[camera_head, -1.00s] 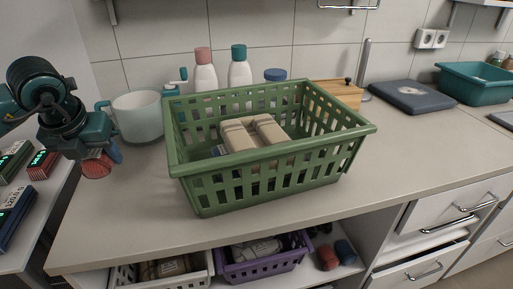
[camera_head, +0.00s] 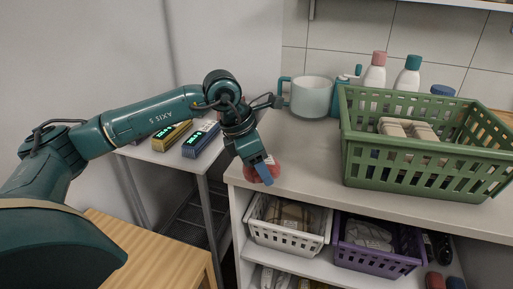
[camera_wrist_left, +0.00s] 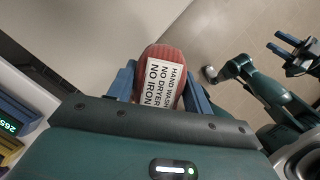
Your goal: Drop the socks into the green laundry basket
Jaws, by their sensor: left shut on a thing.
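The green laundry basket (camera_head: 428,165) stands upright on the counter at the right of the head view. Beige wrapped items lie inside it. My left gripper (camera_head: 262,171) is over the counter's left front corner, left of the basket and apart from it. It is shut on a red rolled pair of socks (camera_wrist_left: 165,56), which has a white label reading "HAND WASH NO DRYER NO IRON". In the head view the fingers partly hide the socks. My right gripper (camera_wrist_left: 289,46) shows small at the right of the left wrist view, its fingers apart and empty.
A pale mug (camera_head: 311,97) and bottles (camera_head: 375,71) stand behind and beside the basket. White (camera_head: 288,224) and purple (camera_head: 378,246) baskets sit on the shelf below the counter. A side table (camera_head: 160,152) with boxes is at left. Counter between gripper and basket is clear.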

